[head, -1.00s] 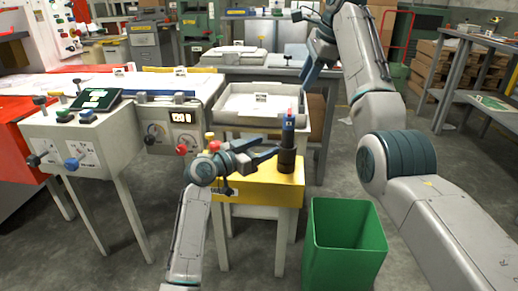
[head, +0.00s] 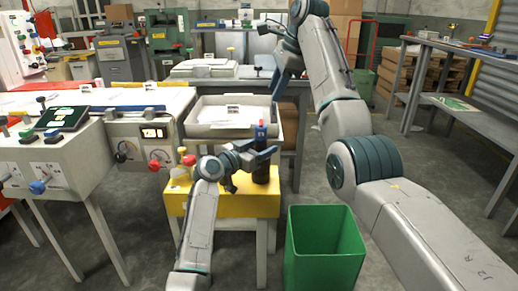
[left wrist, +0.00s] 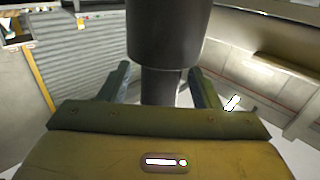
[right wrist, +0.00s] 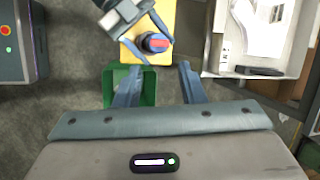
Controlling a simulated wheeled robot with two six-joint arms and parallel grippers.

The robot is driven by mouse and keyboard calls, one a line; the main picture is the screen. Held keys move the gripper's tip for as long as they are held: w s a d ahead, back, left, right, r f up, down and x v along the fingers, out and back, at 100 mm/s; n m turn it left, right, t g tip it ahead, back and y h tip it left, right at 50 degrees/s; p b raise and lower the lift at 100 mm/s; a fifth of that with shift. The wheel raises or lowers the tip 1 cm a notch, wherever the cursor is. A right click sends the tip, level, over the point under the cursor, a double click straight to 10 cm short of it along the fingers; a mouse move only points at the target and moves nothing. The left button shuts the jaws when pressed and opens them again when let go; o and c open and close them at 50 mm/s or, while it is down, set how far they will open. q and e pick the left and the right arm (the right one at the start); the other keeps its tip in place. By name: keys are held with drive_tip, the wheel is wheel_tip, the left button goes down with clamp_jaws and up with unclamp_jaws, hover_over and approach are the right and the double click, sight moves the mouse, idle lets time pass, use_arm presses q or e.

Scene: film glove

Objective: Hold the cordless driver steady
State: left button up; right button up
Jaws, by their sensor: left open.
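The cordless driver (head: 262,168) stands upright on the yellow stand (head: 220,206). It has a dark body and a blue and red top. The left wrist view shows its dark body (left wrist: 166,35) close up between my left fingers. My left gripper (head: 264,155) is open, with one finger on each side of the driver; gaps show beside it, and whether a finger touches is unclear. My right gripper (right wrist: 158,75) is open and empty, above and apart from the driver. The right wrist view shows the driver's round top (right wrist: 155,43) beyond its fingertips.
A green bin (head: 325,245) stands on the floor right of the yellow stand. A grey tray (head: 235,128) with papers is behind the driver. A control box with knobs (head: 145,148) is to the left. Small red and yellow knobs (head: 186,160) rise from the stand's left side.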

use_arm(q)
drive_tip(key=c, duration=1.1)
clamp_jaws()
use_arm(e)
drive_tip(key=shift+c, duration=0.8)
drive_tip(key=shift+f+n, duration=0.15)
drive_tip(key=shift+n, duration=0.25)
clamp_jaws()
drive_tip(key=d+f+n+y, duration=0.1)
drive_tip(key=d+n+y, duration=0.3)
drive_tip(key=n, duration=1.3)
drive_tip(key=d+f+n+g+y, duration=0.1)
drive_tip(key=d+n+y, duration=0.3)
drive_tip(key=n, duration=1.4)
drive_tip(key=y, duration=0.3)
drive_tip(key=shift+w+f, duration=0.15)
drive_tip(key=shift+w, duration=0.25)
